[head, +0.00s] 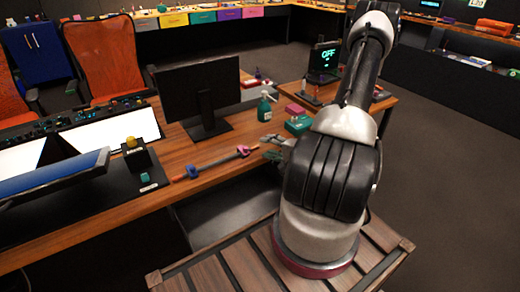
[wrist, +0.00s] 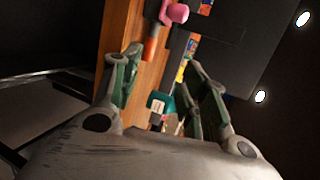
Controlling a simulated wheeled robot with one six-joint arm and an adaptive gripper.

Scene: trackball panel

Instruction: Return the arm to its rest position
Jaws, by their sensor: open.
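My arm rises from its wooden-slatted base in the head view. My gripper (head: 267,146) shows as grey fingers to the left of the arm, over or beside the desk edge. In the wrist view my gripper (wrist: 165,63) has its two green-grey fingers spread apart with nothing held between them. The trackball panel (head: 139,160), a dark box with a yellow ball (head: 131,142) on top, stands on the dark mat at the left, well apart from my gripper.
A rod with pink and blue fittings (head: 212,163) lies near the desk edge. A monitor (head: 200,88), a green spray bottle (head: 265,108) and a green box (head: 298,124) stand behind. A screen reading OFF (head: 324,58) is farther back. Open floor (head: 440,150) lies right.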

